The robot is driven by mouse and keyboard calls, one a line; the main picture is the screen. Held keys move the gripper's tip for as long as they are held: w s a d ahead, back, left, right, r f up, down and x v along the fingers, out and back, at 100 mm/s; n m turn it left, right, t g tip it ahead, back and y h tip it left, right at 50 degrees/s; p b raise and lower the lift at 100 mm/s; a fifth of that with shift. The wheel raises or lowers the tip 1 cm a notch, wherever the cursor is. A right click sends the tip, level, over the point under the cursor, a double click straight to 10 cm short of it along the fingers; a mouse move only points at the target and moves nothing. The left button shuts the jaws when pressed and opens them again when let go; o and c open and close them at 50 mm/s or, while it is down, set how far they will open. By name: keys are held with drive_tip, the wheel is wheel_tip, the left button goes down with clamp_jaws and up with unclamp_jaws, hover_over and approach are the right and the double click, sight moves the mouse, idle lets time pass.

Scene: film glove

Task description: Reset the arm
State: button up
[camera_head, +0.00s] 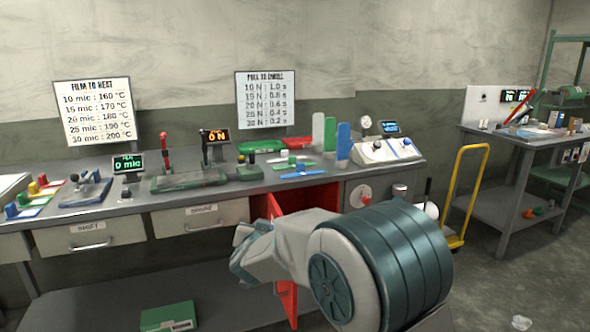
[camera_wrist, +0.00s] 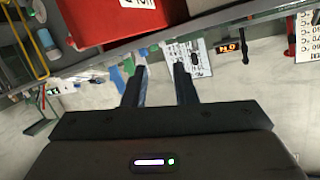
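My arm (camera_head: 370,265) reaches across the lower right of the head view, in front of the bench. In that view its far end hides my gripper's fingers. In the wrist view my gripper (camera_wrist: 160,70) shows two dark fingers standing apart, with nothing between them. The wrist picture is turned upside down, with the bench edge along the top and the wall below. The fingers look clear of the bench and its things.
The grey bench (camera_head: 130,205) carries displays, levers and coloured parts. A red compartment (camera_head: 300,197) stands open below its top, close to my arm, and also fills the upper wrist view (camera_wrist: 95,20). A yellow trolley (camera_head: 468,195) and a side table (camera_head: 500,140) stand right. Open floor lies lower right.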

drive_tip(key=s+d+r+n+g+y+p, duration=0.2)
drive_tip(key=s+d+r+p, duration=0.15)
drive_tip(key=r, duration=0.25)
drive_tip(key=s+d+r+g+p, duration=0.1)
drive_tip(key=s+d+g+p, duration=0.2)
drive_tip(key=s+d, duration=0.3)
drive_tip(key=s+d+r+g+h+p, duration=0.1)
drive_tip(key=s+d+g+p, duration=0.2)
drive_tip(key=s+d, duration=0.4)
drive_tip(key=s+d+r+g+h+p, duration=0.1)
drive_tip(key=s+d+g+p, duration=0.3)
drive_tip(key=s, duration=1.6)
drive_tip(key=d, duration=0.3)
drive_tip(key=shift+r, duration=0.35)
